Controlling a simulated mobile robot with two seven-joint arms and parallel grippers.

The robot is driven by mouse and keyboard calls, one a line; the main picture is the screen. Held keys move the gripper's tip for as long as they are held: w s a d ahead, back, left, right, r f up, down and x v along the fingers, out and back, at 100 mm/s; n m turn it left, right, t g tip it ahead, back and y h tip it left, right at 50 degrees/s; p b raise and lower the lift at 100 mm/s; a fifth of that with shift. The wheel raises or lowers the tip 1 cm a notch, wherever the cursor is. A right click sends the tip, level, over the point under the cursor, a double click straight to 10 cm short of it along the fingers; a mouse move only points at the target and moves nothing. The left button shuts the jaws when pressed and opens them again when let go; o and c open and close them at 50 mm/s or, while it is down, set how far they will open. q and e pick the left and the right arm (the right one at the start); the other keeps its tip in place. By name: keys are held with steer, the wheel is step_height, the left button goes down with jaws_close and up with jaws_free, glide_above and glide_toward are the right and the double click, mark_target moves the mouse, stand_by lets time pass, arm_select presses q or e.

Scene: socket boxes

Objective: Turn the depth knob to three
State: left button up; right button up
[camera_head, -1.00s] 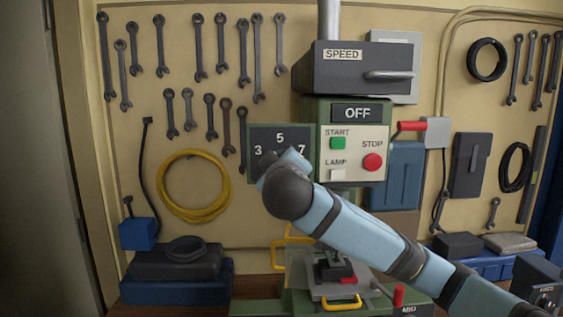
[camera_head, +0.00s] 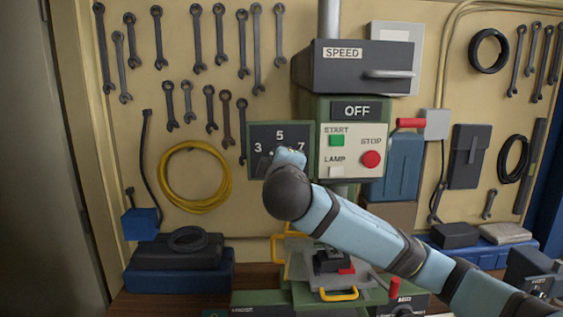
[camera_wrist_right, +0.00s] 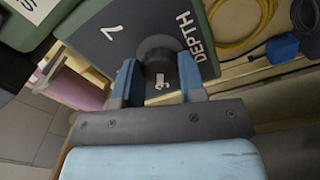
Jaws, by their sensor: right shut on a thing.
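The dark depth dial plate (camera_head: 262,135) is on the left side of the green machine, with 3, 5 and 7 showing in the head view. In the right wrist view the plate (camera_wrist_right: 110,32) shows the word DEPTH and a 7. The round dark depth knob (camera_wrist_right: 155,52) stands out from it. My right gripper (camera_wrist_right: 158,72) is shut on the knob, one blue finger on each side. In the head view my right gripper (camera_head: 289,156) and wrist cover the knob and the dial's lower part. I cannot tell which number the knob points to. My left gripper is not in view.
The panel right of the dial has a green START button (camera_head: 337,140), a red STOP button (camera_head: 371,159) and an OFF display (camera_head: 357,111). The SPEED box (camera_head: 345,75) is above. A yellow cable coil (camera_head: 168,184) hangs at left.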

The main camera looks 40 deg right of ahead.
steer(key=o, duration=0.9)
steer(key=shift+s+a, duration=0.1)
steer(key=shift+b+v, duration=1.3)
steer(key=shift+v, duration=5.55)
